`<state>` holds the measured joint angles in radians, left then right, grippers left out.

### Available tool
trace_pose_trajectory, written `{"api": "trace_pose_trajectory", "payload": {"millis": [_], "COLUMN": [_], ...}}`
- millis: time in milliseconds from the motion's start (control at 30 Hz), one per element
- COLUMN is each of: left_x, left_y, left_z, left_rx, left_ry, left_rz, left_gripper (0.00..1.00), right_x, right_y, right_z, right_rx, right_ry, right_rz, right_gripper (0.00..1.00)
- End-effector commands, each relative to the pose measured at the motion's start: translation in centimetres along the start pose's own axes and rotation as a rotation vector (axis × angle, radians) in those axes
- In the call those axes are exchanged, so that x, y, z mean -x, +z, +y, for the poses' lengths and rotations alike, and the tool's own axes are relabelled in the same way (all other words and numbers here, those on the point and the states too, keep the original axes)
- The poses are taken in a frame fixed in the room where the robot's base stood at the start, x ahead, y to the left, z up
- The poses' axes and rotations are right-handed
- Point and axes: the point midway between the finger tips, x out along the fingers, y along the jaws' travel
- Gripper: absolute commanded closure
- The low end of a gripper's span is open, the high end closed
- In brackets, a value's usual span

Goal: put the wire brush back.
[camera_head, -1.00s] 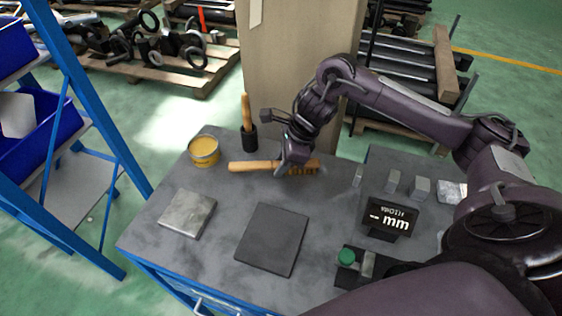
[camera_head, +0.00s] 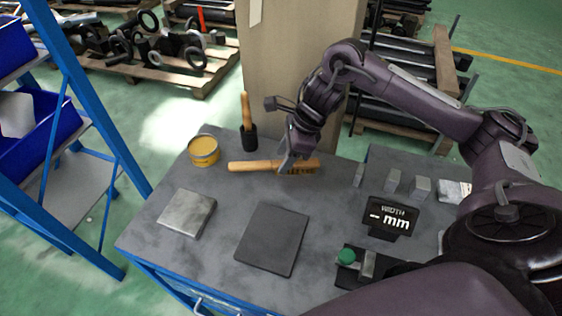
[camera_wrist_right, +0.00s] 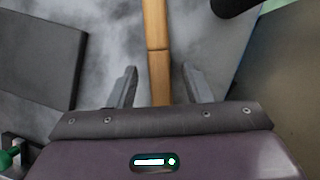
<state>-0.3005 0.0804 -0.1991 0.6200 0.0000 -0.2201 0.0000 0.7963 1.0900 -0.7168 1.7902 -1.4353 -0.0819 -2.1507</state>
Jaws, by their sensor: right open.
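The wire brush (camera_head: 252,166) lies flat on the grey bench top (camera_head: 222,236). Its wooden handle points left and its bristle end is at the right. My right gripper (camera_head: 288,158) is over the bristle end and hides part of it. In the right wrist view, the open jaws (camera_wrist_right: 160,80) are spread on either side of the wooden brush (camera_wrist_right: 155,45), with gaps to both fingers. Near the back edge, a dark cup (camera_head: 247,139) holds another wooden-handled tool (camera_head: 246,108) upright. My left gripper is out of view.
A yellow tin (camera_head: 204,151) stands left of the brush. A metal block (camera_head: 187,213) and a dark plate (camera_head: 272,240) lie in front. A display (camera_head: 391,216) and several small grey blocks are at the right. A beige pillar (camera_head: 298,75) rises behind the bench.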

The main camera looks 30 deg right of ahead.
Motion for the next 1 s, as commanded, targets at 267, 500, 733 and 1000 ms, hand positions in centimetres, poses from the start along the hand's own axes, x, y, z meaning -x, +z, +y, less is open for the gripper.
{"api": "trace_pose_trajectory", "payload": {"millis": [267,500,733,1000], "left_x": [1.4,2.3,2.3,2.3], "left_y": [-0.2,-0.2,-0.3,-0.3], "left_z": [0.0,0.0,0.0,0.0], "left_rx": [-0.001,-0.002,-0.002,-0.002], "left_ry": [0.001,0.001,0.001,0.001], "left_rz": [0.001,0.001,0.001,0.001], "left_gripper": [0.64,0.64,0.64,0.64], "right_x": [6.6,9.1,9.3,9.3], "right_y": [0.1,0.0,0.0,0.0], "right_z": [-0.1,0.0,0.0,0.0], "right_rx": [0.001,0.000,0.000,0.000], "right_ry": [-0.006,-0.001,0.000,0.000], "right_rz": [0.001,0.001,0.001,0.001], "right_gripper": [0.55,0.55,0.55,0.55]}}
